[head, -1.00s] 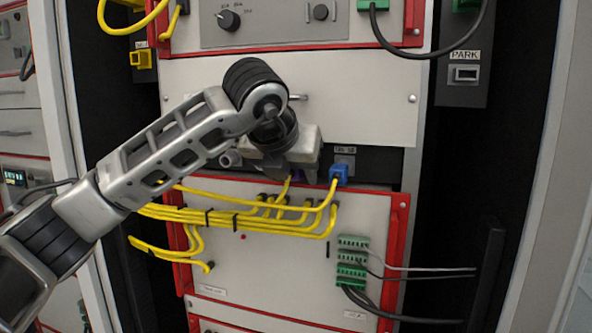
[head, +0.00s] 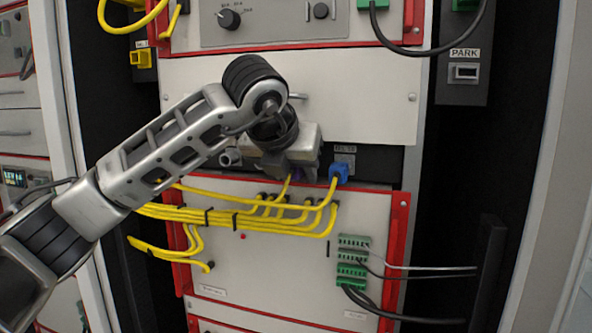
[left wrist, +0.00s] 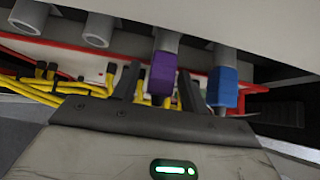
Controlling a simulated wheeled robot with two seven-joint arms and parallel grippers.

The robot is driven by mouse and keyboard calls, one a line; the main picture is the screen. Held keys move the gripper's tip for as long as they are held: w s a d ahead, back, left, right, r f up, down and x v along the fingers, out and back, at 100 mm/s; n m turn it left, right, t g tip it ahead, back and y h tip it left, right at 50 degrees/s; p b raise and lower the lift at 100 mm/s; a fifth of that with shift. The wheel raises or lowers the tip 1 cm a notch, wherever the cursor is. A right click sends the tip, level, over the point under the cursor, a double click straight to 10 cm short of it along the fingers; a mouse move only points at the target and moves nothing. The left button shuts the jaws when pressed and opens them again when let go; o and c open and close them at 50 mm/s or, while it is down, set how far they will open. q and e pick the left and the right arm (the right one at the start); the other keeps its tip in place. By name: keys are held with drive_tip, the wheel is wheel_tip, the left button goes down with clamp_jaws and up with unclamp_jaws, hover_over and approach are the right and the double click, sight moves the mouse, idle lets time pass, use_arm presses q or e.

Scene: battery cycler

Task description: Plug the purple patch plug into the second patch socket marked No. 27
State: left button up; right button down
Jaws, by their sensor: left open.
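The purple patch plug (left wrist: 162,74) sits at the end of a grey round socket in the left wrist view, a yellow cable by its lower end. My left gripper (left wrist: 158,92) is open, one dark finger on each side of the purple plug, with visible gaps. In the head view the same gripper (head: 290,163) is in front of the socket row and hides most of it. The socket label beside it is too small to read. My right gripper is not in view.
A blue plug (head: 338,174) sits in the neighbouring socket, close to the right finger in the left wrist view (left wrist: 222,88). Two bare sockets (left wrist: 97,30) are on the left there. Bundled yellow cables (head: 240,218) run below. A PARK holder (head: 466,74) is at upper right.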

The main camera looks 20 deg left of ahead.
use_arm(q)
drive_tip(key=shift+c, duration=0.3)
drive_tip(key=c, duration=0.7)
drive_tip(key=shift+o, duration=0.2)
drive_tip(key=shift+s+f, duration=0.1)
drive_tip(key=shift+s+b, duration=0.7)
drive_tip(key=shift+s, duration=0.05)
drive_tip(key=shift+s+a+b, duration=0.15)
drive_tip(key=shift+s+b, duration=1.3)
drive_tip(key=shift+s, duration=0.95)
drive_tip(key=s+a+p, duration=0.3)
drive_tip(key=a+p, duration=0.2)
drive_tip(key=a, duration=0.3)
drive_tip(key=shift+w+d+p, duration=0.15)
drive_tip(key=shift+w+p, duration=0.3)
drive_tip(key=shift+w, duration=1)
drive_tip(key=shift+w+d+p, duration=0.15)
drive_tip(key=shift+w+p, duration=0.25)
drive_tip(key=shift+w, duration=1.05)
